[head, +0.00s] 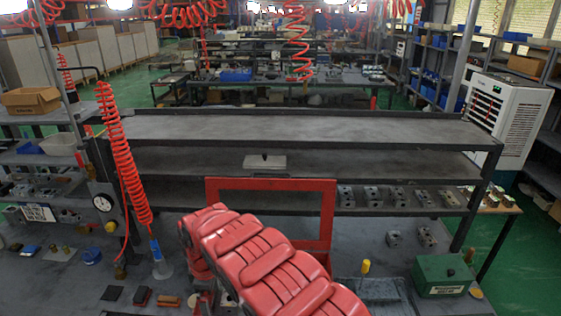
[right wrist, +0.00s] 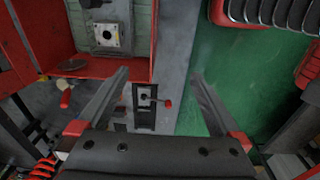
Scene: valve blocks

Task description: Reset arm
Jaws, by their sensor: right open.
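My right gripper (right wrist: 160,76) shows in the right wrist view with its two fingers spread wide and nothing between them. Beyond the fingers are a grey beam, the green floor and a dark plate with a red-knobbed lever (right wrist: 152,100). A red arm of mine reaches up from the bottom middle of the head view; its gripper is not visible there. My left gripper is not in view. Several grey valve blocks (head: 371,196) stand in a row on the lower shelf. Two more blocks, one of them a valve block (head: 427,236), sit on the bench at right.
A red frame (head: 327,215) stands on the bench behind my arm. A green box (head: 443,275) is at front right. A red coiled hose (head: 121,150) hangs at left. The upper shelf (head: 300,128) is bare. In the wrist view, a red fixture (right wrist: 95,67) is at upper left.

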